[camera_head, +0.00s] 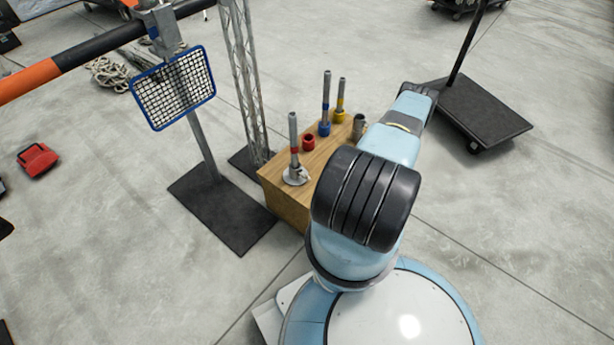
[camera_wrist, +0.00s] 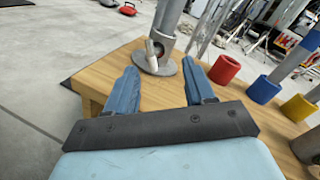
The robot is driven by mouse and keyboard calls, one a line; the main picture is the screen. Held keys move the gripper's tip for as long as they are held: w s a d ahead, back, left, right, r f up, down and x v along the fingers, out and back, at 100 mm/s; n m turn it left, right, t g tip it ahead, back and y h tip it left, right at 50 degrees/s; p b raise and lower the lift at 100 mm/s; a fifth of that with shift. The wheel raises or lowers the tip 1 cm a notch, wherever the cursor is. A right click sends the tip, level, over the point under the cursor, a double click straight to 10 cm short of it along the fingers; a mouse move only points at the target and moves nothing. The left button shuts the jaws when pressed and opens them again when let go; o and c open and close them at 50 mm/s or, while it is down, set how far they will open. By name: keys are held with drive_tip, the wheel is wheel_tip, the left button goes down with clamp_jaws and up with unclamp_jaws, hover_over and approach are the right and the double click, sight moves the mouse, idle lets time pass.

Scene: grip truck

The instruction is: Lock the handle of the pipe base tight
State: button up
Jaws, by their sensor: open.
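The pipe base (camera_head: 296,177) is a round grey metal flange near the front left corner of the wooden box, with a grey pipe (camera_head: 293,127) standing upright in it. In the wrist view the base (camera_wrist: 173,69) lies just ahead, with its small pale handle (camera_wrist: 152,54) sticking up on the near side of the pipe. My gripper (camera_wrist: 159,66) is open, its two blue fingers spread to either side of the base and handle. Nothing is between the fingers in their grip, and I cannot tell whether they touch the base. My arm hides the gripper in the head view.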

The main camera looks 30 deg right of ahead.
sight(307, 176)
drive_tip(key=shift+m+t+h, duration=0.3)
drive_tip(key=shift+m, duration=0.2)
drive_tip(key=x, duration=0.4)
drive_tip(key=f+x, duration=0.1)
drive_tip(key=x, duration=0.3)
drive_tip(key=a+f+x, duration=0.1)
drive_tip(key=x, duration=0.4)
drive_tip(key=shift+s+f, duration=0.25)
drive_tip(key=shift+s, duration=0.2)
drive_tip(key=c, duration=1)
drive_tip(key=shift+w+d+r+m+t, duration=0.15)
drive_tip(key=shift+m+t, duration=0.15)
drive_tip(key=shift+m, duration=0.5)
drive_tip(key=o, duration=1)
